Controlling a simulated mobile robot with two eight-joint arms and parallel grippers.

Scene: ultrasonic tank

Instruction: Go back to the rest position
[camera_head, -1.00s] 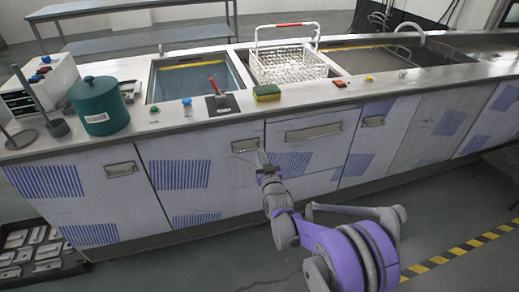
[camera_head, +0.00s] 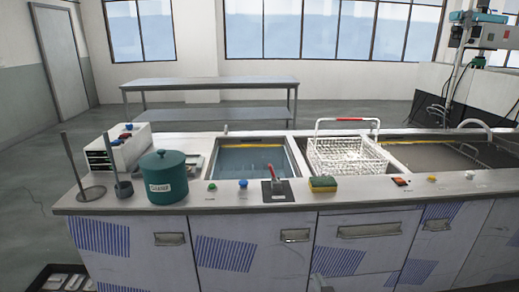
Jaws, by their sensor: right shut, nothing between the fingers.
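My right gripper (camera_head: 318,281) shows only as a small grey tip at the bottom edge, in front of the cabinet doors. It is shut and empty, apart from the counter. The rest of my right arm is below the frame. My left gripper is not in view. The long counter (camera_head: 225,200) runs across the view, with patterned cabinet doors and metal handles below.
On the counter are a green lidded pot (camera_head: 163,178), a white control box (camera_head: 130,150), a sponge (camera_head: 322,184) and a white wire basket (camera_head: 345,158) by the tank (camera_head: 255,160). A grey bench (camera_head: 205,82) stands behind. A dark crate (camera_head: 66,278) sits bottom left.

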